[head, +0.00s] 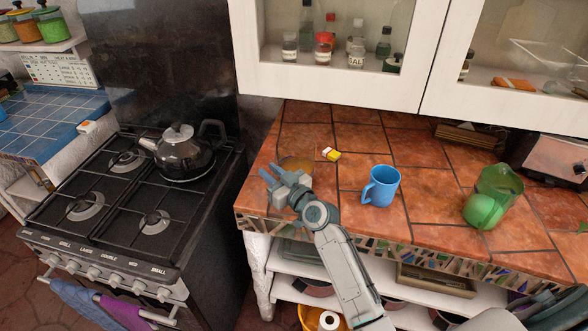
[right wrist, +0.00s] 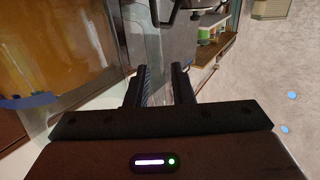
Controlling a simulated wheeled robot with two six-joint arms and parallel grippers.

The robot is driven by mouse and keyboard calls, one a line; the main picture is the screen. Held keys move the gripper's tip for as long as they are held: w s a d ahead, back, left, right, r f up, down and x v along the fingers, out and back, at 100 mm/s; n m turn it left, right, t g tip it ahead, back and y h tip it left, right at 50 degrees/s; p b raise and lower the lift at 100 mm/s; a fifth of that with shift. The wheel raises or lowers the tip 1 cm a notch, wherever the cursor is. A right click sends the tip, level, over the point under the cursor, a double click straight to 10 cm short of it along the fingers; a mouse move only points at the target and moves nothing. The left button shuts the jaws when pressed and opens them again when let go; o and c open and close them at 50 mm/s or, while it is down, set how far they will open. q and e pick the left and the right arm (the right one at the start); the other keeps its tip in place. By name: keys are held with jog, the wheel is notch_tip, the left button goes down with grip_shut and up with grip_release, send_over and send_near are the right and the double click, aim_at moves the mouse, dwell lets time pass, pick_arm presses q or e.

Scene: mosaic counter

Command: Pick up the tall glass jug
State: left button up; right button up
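A clear, brownish-looking glass vessel (head: 298,163) stands near the left end of the tiled counter, just behind my right gripper. It is hard to see against the tiles, and I cannot tell its full shape. In the right wrist view a large clear glass wall (right wrist: 110,100) fills the left side, close to the fingers. My right gripper (head: 272,172) has its two fingers apart beside this glass; in the right wrist view the gap between the fingers (right wrist: 160,85) shows. A green see-through jug-like vessel (head: 503,181) stands farther right. My left gripper is not in view.
A green rounded object (head: 483,211) is in front of the green vessel. The stove with a kettle (head: 180,152) is left; white cabinets (head: 335,90) hang above.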

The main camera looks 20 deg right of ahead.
jog(key=shift+s, duration=0.1)
grip_shut()
dwell(1.2)
jog(key=shift+d+r, duration=0.1)
